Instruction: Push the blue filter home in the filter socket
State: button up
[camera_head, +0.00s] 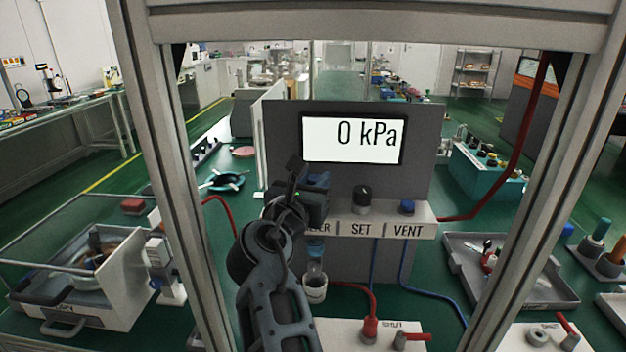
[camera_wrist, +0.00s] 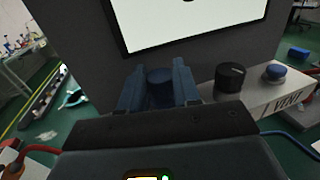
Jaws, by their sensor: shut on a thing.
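My gripper (camera_head: 313,190) is at the left end of the labelled shelf on the grey panel. In the wrist view its two fingers (camera_wrist: 159,86) are closed around the dark blue filter (camera_wrist: 160,76), whose round top shows between them. The filter socket is largely hidden behind my gripper; the label below it is partly covered in the head view. A clear bowl with a pale cup (camera_head: 315,286) hangs below the shelf under the gripper. I cannot tell how deep the filter sits in the socket.
The display (camera_head: 352,140) above reads 0 kPa. A black SET knob (camera_head: 362,196) and a blue VENT button (camera_head: 407,207) stand to the right on the shelf. Frame posts (camera_head: 185,190) flank the panel. A red-handled valve (camera_head: 370,328) and a grey tray (camera_head: 515,285) are lower down.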

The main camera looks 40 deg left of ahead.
jog(key=shift+f, duration=0.15)
jog(key=o, duration=1.1)
jog(key=shift+s, duration=0.1)
jog(key=v, duration=0.7)
jog(key=shift+s+d, duration=0.1)
jog(key=shift+s, duration=0.2)
